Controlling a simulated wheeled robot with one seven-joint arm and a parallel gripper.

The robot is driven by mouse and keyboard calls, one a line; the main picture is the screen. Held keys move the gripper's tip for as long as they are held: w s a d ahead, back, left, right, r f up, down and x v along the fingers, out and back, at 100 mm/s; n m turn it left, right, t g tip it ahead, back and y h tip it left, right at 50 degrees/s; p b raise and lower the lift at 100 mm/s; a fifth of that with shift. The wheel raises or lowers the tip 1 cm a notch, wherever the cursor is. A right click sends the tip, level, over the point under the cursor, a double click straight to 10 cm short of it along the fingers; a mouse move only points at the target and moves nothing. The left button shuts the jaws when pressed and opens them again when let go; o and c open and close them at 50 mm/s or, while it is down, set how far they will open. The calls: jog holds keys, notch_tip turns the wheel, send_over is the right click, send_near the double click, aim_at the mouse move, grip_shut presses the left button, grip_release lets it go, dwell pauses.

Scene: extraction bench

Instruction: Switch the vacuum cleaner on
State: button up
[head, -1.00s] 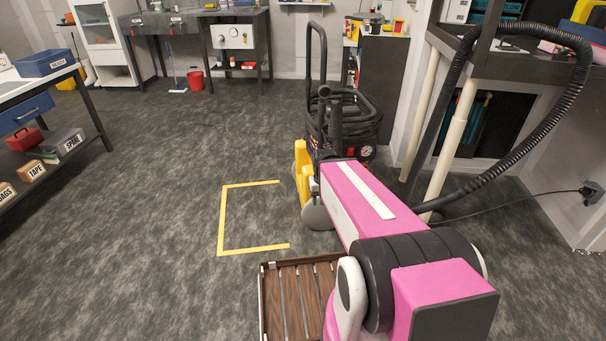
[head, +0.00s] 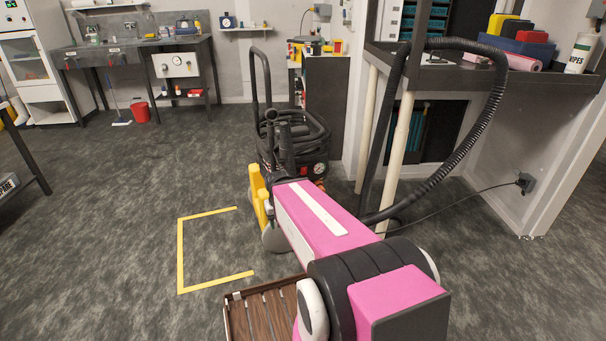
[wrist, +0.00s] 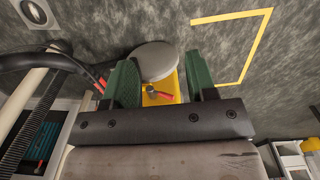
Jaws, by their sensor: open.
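The vacuum cleaner (head: 312,143) is a black machine with a coiled hose and a tall push handle, standing on the floor beyond my arm in the head view. A small round dial with red and white (head: 319,168) shows low on its front; I cannot tell its setting. My arm hides its lower part. In the wrist view my gripper (wrist: 163,82) is open, its green pads apart. A yellow part (wrist: 163,98) with a small red lever (wrist: 158,94) shows between and beyond the pads, beside a grey disc (wrist: 155,60). Whether the pads touch anything is unclear.
A ribbed black hose (head: 482,135) loops down from the bench (head: 460,73) at right. A cable runs to a wall socket (head: 525,182). A slatted wooden tray (head: 262,311) lies in front. Open floor with a yellow tape outline (head: 181,255) is at left.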

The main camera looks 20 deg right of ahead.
grip_shut()
dwell(1.9)
